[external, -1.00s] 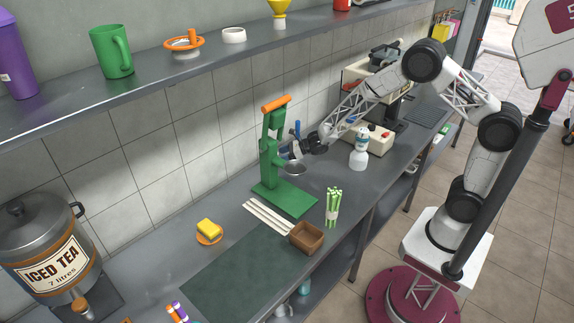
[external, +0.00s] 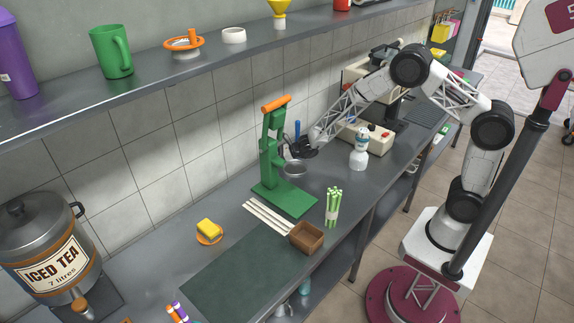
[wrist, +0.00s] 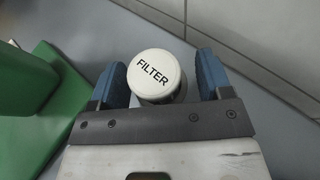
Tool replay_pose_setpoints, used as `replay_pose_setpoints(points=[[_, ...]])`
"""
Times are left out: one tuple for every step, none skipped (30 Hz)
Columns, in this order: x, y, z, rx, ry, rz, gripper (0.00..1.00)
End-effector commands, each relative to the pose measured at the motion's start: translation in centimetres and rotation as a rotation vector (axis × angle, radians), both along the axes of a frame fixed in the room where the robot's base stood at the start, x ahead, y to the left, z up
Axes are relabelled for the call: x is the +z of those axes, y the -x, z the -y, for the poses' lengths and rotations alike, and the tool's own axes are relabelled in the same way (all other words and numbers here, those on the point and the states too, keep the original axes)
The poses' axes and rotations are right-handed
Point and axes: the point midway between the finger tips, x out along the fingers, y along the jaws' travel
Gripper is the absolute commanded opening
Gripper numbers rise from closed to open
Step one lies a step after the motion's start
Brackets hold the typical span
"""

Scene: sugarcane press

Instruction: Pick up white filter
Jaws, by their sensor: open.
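The white filter (wrist: 155,76) is a round white piece with "FILTER" printed on its top. In the wrist view it stands upright on the grey counter, between the two blue fingers of my gripper (wrist: 161,62). The fingers are open, with a narrow gap visible on each side of it. In the external view my gripper (external: 301,149) is low beside the green press (external: 268,165), toward the wall. I cannot make out the filter there.
The press's green base shows at left in the wrist view (wrist: 35,105). A white bottle (external: 360,150) stands to the right. The tiled wall (wrist: 250,35) is close behind the filter.

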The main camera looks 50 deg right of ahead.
Motion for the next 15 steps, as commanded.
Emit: replay_pose_setpoints(points=[[0.00,0.01,0.01,0.000,0.000,0.000,0.72],[0.00,0.01,0.01,0.000,0.000,0.000,0.72],[0.01,0.00,0.00,0.000,0.000,0.000,0.72],[0.01,0.00,0.00,0.000,0.000,0.000,0.72],[0.01,0.00,0.00,0.000,0.000,0.000,0.72],[0.00,0.01,0.00,0.000,0.000,0.000,0.72],[0.00,0.01,0.00,0.000,0.000,0.000,0.72],[0.00,0.01,0.00,0.000,0.000,0.000,0.72],[0.00,0.01,0.00,0.000,0.000,0.000,0.66],[0.00,0.01,0.00,0.000,0.000,0.000,0.61],[0.01,0.01,0.00,0.000,0.000,0.000,0.57],[0.00,0.01,0.00,0.000,0.000,0.000,0.51],[0.00,0.01,0.00,0.000,0.000,0.000,0.46],[0.00,0.01,0.00,0.000,0.000,0.000,0.41],[0.01,0.01,0.00,0.000,0.000,0.000,0.35]])
